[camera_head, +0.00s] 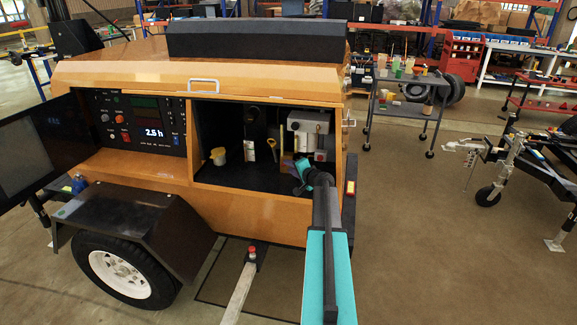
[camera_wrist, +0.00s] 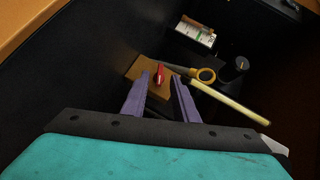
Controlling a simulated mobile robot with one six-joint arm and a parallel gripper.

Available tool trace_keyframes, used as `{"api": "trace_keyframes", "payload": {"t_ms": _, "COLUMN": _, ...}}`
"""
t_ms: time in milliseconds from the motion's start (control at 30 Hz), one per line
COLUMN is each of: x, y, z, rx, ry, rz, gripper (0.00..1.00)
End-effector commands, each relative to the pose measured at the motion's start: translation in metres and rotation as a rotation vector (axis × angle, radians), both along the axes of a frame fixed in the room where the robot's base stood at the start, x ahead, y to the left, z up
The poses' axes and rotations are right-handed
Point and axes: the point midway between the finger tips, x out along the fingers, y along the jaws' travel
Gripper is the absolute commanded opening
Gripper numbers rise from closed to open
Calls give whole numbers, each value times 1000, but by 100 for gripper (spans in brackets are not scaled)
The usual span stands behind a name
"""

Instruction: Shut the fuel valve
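The valve appears to be a small red lever (camera_wrist: 159,77) on a brown block (camera_wrist: 138,67), in the wrist view. I cannot make it out clearly in the head view, where my arm reaches into the open compartment. My gripper (camera_wrist: 158,88) is open, with its two purple fingers spread and nothing held between them. The red lever shows between the fingertips; whether they are level with it or short of it is hard to tell. In the head view my gripper (camera_head: 298,177) is at the compartment's lower right, below a grey-white box (camera_head: 309,128).
A yellow ring handle (camera_wrist: 206,75) and a pale yellow rod (camera_wrist: 230,104) lie close to the right finger. A white-labelled item (camera_wrist: 195,33) is farther in. A yellow cup (camera_head: 218,156) stands at the compartment's left. The control panel (camera_head: 140,122) is left of the opening.

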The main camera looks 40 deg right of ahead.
Motion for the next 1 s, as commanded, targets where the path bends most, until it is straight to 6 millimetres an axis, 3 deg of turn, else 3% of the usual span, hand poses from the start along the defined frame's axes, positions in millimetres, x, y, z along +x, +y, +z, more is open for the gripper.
{"api": "trace_keyframes", "payload": {"t_ms": 300, "x": 21, "y": -6, "z": -6, "rx": 1, "ry": 0, "rz": 1, "gripper": 27}}
{"api": "trace_keyframes", "payload": {"t_ms": 700, "x": 22, "y": -7, "z": -7, "rx": 1, "ry": 0, "rz": -1, "gripper": 27}}
{"api": "trace_keyframes", "payload": {"t_ms": 867, "x": 21, "y": -9, "z": -7, "rx": 0, "ry": 0, "rz": -2, "gripper": 0}}
{"api": "trace_keyframes", "payload": {"t_ms": 1000, "x": 21, "y": -9, "z": -7, "rx": 0, "ry": 0, "rz": -3, "gripper": 0}}
